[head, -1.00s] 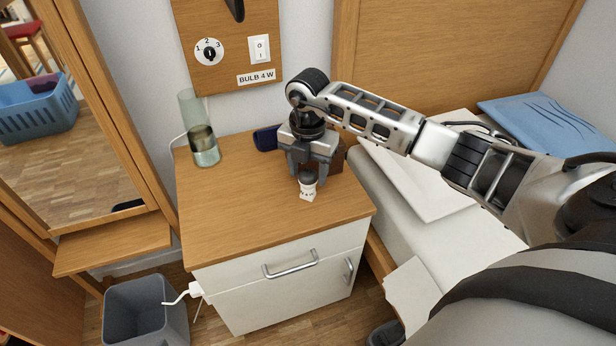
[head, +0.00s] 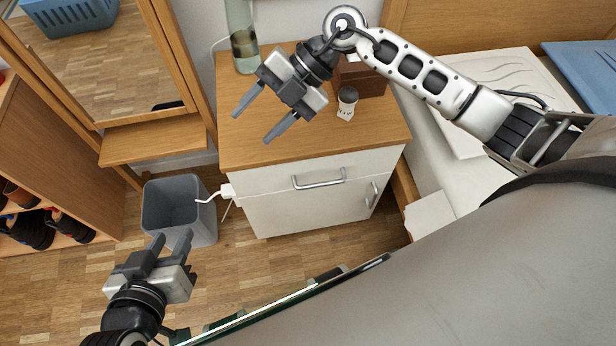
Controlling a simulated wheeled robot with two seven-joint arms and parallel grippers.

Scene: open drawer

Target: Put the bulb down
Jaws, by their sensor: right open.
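The bulb (head: 347,104) is a small piece with a dark rounded top and a white marked lower part. It stands on the wooden top of the bedside cabinet (head: 310,145), near the right side. My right gripper (head: 252,127) is open and empty, its two fingers spread above the cabinet's left part. It is apart from the bulb and to its left. My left gripper (head: 171,238) is low at the lower left, fingers apart with nothing visible between them.
A brown box (head: 372,80) stands behind the bulb. A glass vessel (head: 243,50) stands at the cabinet's back left. A grey bin (head: 180,208) is on the floor left of the cabinet, beyond my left gripper. The bed is at the right. The cabinet top's front is clear.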

